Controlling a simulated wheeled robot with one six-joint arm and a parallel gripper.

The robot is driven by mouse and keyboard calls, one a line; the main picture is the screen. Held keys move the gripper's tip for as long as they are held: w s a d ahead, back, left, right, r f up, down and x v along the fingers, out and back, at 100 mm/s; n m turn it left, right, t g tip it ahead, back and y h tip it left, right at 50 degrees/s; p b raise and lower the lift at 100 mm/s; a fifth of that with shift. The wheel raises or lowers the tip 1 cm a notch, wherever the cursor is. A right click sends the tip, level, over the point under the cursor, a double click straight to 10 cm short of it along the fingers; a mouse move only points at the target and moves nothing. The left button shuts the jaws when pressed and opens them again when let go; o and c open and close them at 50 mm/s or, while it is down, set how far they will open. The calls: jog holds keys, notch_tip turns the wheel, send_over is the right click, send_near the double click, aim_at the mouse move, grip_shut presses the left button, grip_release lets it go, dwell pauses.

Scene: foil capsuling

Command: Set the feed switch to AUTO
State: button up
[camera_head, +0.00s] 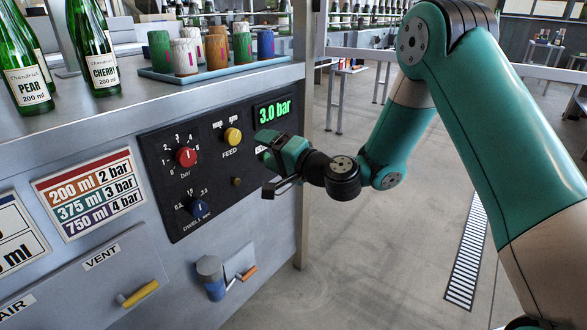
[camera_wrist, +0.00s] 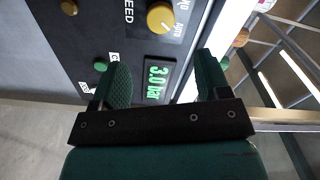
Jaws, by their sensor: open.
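The feed switch is a yellow knob (camera_head: 232,136) above the word FEED on the black control panel (camera_head: 164,215). Two small labels stand above it. My gripper (camera_head: 266,166) is open and empty, in front of the panel's right part, right of and below the knob. In the wrist view my gripper's fingers (camera_wrist: 161,78) stand apart on either side of the green "3.0 bar" display (camera_wrist: 157,84), with the knob beyond their tips.
A red bar knob (camera_head: 186,157), a blue dwell knob (camera_head: 200,208) and a small brass button (camera_head: 236,181) share the panel. A green button (camera_wrist: 101,66) is beside my left finger. A tray (camera_head: 205,73) of coloured cups and green bottles (camera_head: 92,45) stand above.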

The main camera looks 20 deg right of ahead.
jog(key=b+v, duration=0.4)
jog(key=v, duration=0.3)
